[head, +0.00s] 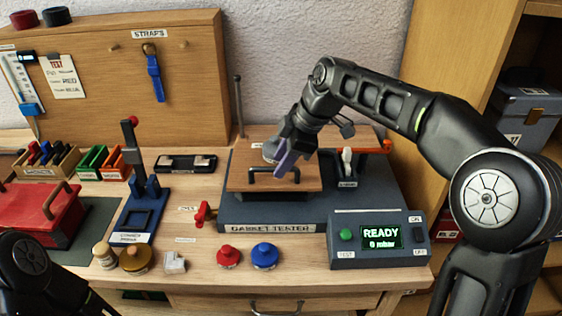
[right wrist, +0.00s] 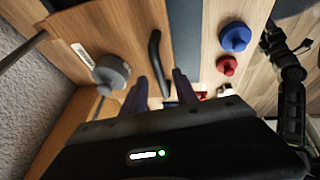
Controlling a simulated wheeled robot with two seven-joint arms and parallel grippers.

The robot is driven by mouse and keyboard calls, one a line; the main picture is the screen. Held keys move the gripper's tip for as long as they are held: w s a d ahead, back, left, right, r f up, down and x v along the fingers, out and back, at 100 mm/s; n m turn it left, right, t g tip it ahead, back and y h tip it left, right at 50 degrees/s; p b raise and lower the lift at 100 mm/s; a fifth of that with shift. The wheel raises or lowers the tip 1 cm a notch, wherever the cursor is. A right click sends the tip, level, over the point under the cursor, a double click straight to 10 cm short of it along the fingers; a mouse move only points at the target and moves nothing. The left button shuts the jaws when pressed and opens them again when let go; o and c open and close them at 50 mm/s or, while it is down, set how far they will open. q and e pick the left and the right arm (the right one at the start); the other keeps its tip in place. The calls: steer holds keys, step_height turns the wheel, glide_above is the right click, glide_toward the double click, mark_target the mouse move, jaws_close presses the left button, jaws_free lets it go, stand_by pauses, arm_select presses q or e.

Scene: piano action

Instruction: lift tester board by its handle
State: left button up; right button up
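The tester board is a flat wooden plate (head: 240,178) on the dark gasket tester, with a black bar handle (head: 272,170) near its front edge. My right gripper (head: 288,166) points down over the board, close to the handle, and partly covers the board's right part. In the right wrist view its two purple fingers (right wrist: 160,80) are apart, with the black handle (right wrist: 154,55) showing in line with the gap between them. I cannot tell whether the handle is between the fingertips. The board lies flat. The left gripper is outside the head view; a dark arm end shows at the wrist view's right edge.
A grey round knob (right wrist: 111,72) is beside the handle. The tester has a red valve handle (head: 204,213) at its left and a control box reading READY, 0 mbar (head: 380,238). Red (head: 228,256) and blue (head: 265,255) knobs stand in front. A thin post (head: 239,105) rises behind.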

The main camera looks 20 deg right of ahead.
steer(key=shift+a+f, duration=0.15)
steer(key=shift+f, duration=0.15)
jaws_close()
steer(key=shift+r, duration=0.1)
stand_by(1.2)
